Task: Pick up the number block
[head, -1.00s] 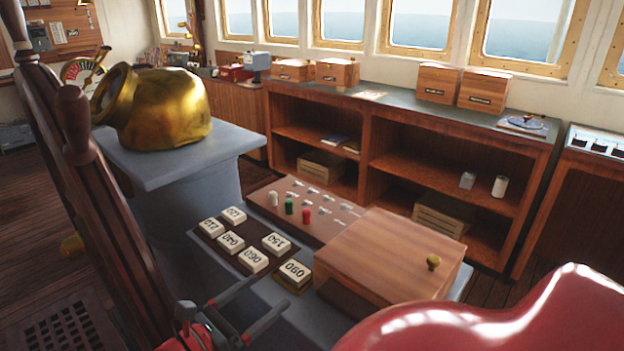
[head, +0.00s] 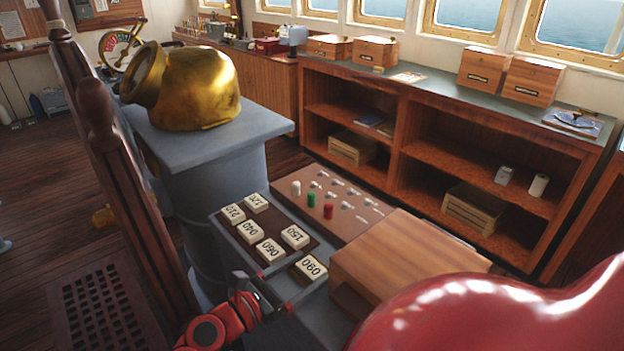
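Several cream number blocks sit on a dark board (head: 271,224) on the grey console. They include 210 (head: 233,213), 040 (head: 250,232), 060 (head: 269,250) and 150 (head: 295,236). The block 090 (head: 311,267) lies apart at the near right end, beside the wooden box.
A wooden box (head: 400,260) stands right of the 090 block. A panel (head: 340,207) with green, red and white knobs lies behind. A brass binnacle (head: 195,85) stands on a grey pedestal at left. My red arm link covers the lower right.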

